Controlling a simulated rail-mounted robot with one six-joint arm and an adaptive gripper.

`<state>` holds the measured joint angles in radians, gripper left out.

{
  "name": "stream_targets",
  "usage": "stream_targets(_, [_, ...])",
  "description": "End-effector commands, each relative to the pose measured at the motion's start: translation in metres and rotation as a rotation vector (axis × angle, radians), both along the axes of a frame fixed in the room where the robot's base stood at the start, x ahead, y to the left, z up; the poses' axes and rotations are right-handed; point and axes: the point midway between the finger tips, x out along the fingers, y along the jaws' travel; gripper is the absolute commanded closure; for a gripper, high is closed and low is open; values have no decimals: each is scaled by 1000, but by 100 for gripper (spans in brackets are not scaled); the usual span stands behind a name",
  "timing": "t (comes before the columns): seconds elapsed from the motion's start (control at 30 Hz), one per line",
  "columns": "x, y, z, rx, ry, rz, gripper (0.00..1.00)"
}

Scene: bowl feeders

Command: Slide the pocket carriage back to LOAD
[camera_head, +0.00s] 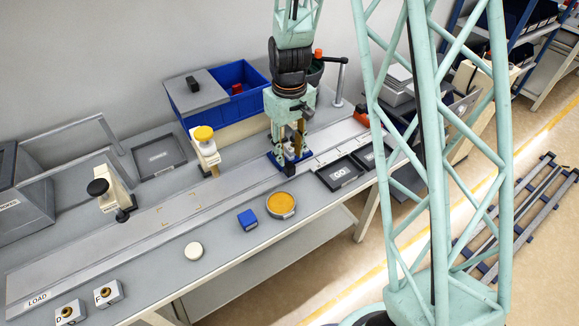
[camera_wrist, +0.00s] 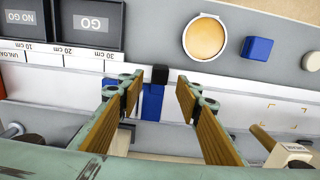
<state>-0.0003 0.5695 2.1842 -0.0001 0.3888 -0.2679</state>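The pocket carriage (camera_head: 279,163) is a blue block on the long grey rail, well to the right of the LOAD mark (camera_head: 37,299) at the rail's left end. My gripper (camera_head: 296,148) points down over the carriage and partly hides it. In the wrist view, my gripper (camera_wrist: 159,92) is open, with one finger on each side of the blue carriage post (camera_wrist: 152,103) and its black top (camera_wrist: 160,74). Gaps show between post and fingers. I cannot tell how deep the fingers reach. The carriage's pocket is not clearly visible.
Along the rail's back stand a yellow-topped post (camera_head: 205,148) and a black-topped post (camera_head: 108,190). In front lie the GO tray (camera_head: 340,174), an orange-filled round dish (camera_head: 281,205), a blue block (camera_head: 248,220) and a white disc (camera_head: 194,251). The rail left of the carriage looks clear.

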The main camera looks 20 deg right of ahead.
Motion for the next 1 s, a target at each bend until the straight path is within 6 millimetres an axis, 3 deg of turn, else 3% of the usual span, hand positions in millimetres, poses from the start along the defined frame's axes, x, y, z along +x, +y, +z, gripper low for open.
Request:
stream_targets(0.5, [0, 0, -52, 0, 0, 0, 68])
stream_targets(1.0, [0, 0, -63, 0, -1, 0, 68])
